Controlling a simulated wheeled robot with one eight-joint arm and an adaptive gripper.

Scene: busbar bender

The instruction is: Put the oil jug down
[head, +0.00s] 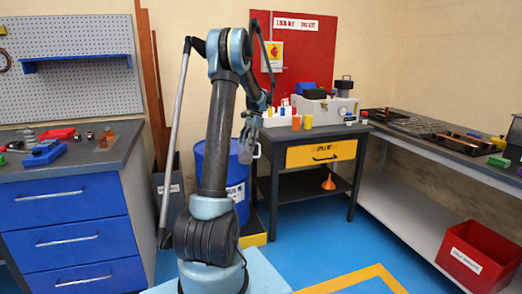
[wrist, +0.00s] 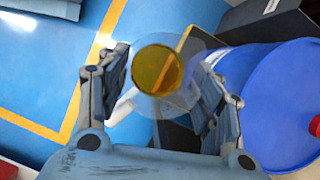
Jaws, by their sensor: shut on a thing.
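The oil jug (wrist: 143,101) is a clear, round vessel with amber oil in it, seen from above between the fingers in the wrist view. In the head view the jug (head: 246,152) shows as a greyish shape hanging below my gripper (head: 252,124), with a pale handle on its right. My gripper is shut on the jug and holds it upright or nearly so, in front of the blue drum (head: 213,165). The wrist view shows the floor beyond the jug. The jug's underside is hidden there.
The drum (wrist: 270,90) is close to the right finger in the wrist view. A small table with a yellow drawer (head: 340,151) stands right of the jug, with an orange funnel (head: 328,184) on its lower shelf. A red bin (head: 475,258) is at right. The blue floor (head: 320,240) is open.

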